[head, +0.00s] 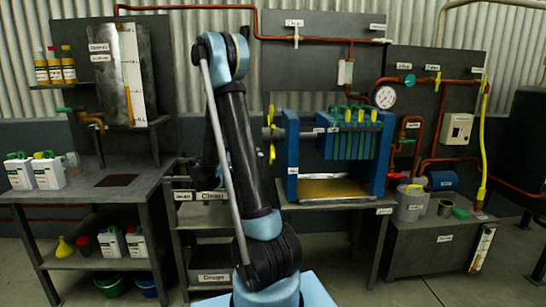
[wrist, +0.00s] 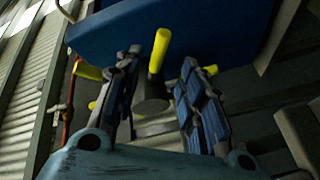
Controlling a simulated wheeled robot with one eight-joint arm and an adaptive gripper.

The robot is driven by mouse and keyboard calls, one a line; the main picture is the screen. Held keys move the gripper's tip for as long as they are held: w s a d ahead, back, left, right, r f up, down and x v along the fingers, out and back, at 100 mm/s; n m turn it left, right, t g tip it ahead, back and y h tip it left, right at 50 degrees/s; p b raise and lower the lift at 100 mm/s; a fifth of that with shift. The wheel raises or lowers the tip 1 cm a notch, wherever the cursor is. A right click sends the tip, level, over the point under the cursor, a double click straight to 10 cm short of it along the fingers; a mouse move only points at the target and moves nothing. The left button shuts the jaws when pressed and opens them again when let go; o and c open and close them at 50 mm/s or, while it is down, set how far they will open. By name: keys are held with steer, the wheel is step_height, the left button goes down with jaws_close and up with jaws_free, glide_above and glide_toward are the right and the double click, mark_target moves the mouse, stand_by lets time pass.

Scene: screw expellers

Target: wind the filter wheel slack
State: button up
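The blue filter press (head: 338,155) stands right of centre in the head view, with green plates clamped in its frame. Its wheel (head: 271,132) is at the left end, a grey hub with yellow handles. In the wrist view, the wheel's grey hub (wrist: 150,105) and an upright yellow handle (wrist: 160,50) show between my fingers, in front of the blue end block (wrist: 185,28). Other yellow handle ends show beside and behind the fingers. My gripper (wrist: 160,60) is open, its fingers apart on either side of the hub. Contact cannot be told. In the head view my arm hides the gripper.
A yellow-residue tray (head: 333,188) lies under the press. Copper pipes and a gauge (head: 385,97) are on the right panel. A left bench (head: 95,184) carries white jugs (head: 48,172) and a tall metal tank (head: 124,72). Open floor shows at front right.

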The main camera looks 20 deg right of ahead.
mark_target(273, 154)
steer(key=x, duration=1)
steer(key=shift+a, duration=0.1)
